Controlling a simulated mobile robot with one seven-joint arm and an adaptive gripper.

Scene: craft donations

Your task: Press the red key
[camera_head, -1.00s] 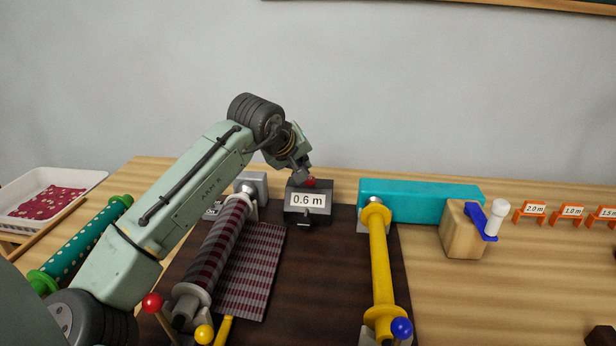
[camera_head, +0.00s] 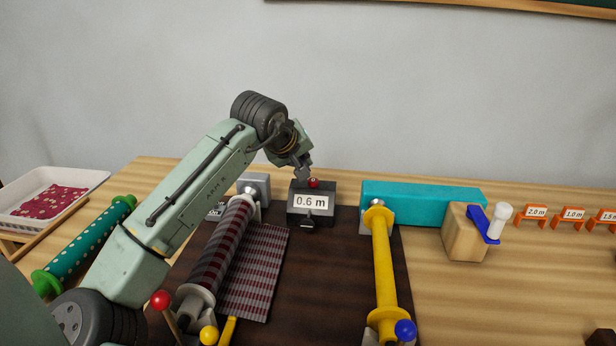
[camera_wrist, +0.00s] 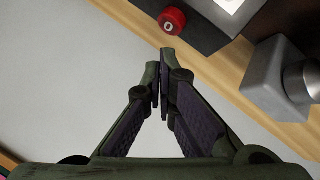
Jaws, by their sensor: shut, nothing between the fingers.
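The red key (camera_head: 314,183) is a small round knob on top of a dark grey box (camera_head: 298,217) whose white display reads 0.6 m. In the wrist view the red key (camera_wrist: 172,20) shows a pale mark on its top and lies just beyond my fingertips. My gripper (camera_head: 307,175) is above the box, close to the left of the key. In the wrist view my gripper (camera_wrist: 163,52) has its fingertips together with nothing between them, and a small gap shows between them and the key.
A roll of dark red checked cloth (camera_head: 222,240) lies left of the box, with a metal block (camera_head: 257,183) behind it. A yellow roller (camera_head: 382,265) and a teal block (camera_head: 425,201) stand to the right. Orange length signs (camera_head: 535,213) stand far right.

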